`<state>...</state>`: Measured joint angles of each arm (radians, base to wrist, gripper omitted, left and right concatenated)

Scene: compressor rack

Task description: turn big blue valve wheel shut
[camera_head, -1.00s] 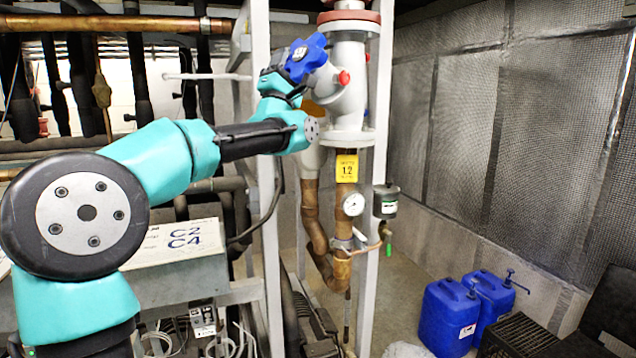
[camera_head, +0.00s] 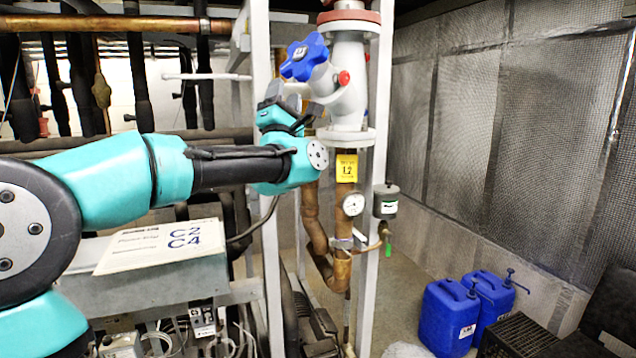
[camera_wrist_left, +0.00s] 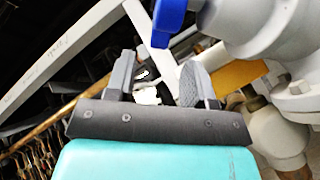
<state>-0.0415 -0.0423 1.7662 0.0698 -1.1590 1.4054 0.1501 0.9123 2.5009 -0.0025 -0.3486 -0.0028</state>
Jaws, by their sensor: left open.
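The big blue valve wheel (camera_head: 304,57) sits on the left side of a grey valve body (camera_head: 347,82), on a slanted stem. In the left wrist view only part of the blue wheel (camera_wrist_left: 168,20) shows, at the top edge above the fingers. My left gripper (camera_head: 280,92) is just below the wheel in the head view, apart from it. In the left wrist view my left gripper (camera_wrist_left: 158,82) is open, with nothing between its fingers. My right gripper is not in view.
A white upright post (camera_head: 262,180) stands close behind my arm. A gauge (camera_head: 353,205) and a yellow tag (camera_head: 347,168) are on the copper pipe below the valve. Blue canisters (camera_head: 450,318) stand on the floor at right.

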